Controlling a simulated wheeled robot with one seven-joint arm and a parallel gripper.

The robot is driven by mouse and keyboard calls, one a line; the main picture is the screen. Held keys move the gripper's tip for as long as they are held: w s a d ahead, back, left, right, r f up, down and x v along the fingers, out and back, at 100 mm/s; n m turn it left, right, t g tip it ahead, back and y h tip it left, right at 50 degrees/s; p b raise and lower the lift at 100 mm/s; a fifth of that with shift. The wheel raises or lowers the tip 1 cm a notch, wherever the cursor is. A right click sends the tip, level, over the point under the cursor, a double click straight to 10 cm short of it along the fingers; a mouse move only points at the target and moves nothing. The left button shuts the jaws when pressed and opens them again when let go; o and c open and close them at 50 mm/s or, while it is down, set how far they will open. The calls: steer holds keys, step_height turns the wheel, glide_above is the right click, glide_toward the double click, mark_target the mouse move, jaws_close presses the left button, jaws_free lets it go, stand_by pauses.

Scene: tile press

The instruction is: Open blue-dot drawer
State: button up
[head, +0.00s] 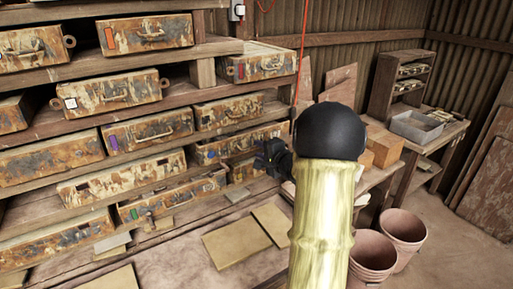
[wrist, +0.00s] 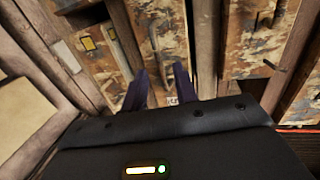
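The drawer with a small blue mark (head: 211,154) sits in the lower right of the rack in the head view. It is rusty and mottled, and its front looks closed. My gripper (head: 275,157) is dark and stands in front of the right end of this drawer. In the wrist view my gripper (wrist: 171,88) has its two dark purple fingers apart, with a curved metal handle (wrist: 181,80) showing between them. I cannot tell whether the fingers touch the handle. The blue mark is not clear in the wrist view, so I cannot be sure which drawer this handle belongs to.
Similar drawers surround it, including a purple-marked one (head: 148,132) to the left and a green-marked one (head: 172,196) below. A yellow-marked drawer (wrist: 87,43) shows in the wrist view. Flat boards (head: 236,244) lie below the rack, and clay pots (head: 402,235) stand at right.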

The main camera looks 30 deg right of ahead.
steer(key=w, duration=0.2)
steer(key=shift+w+f, duration=0.25)
steer(key=shift+w, duration=0.15)
jaws_close()
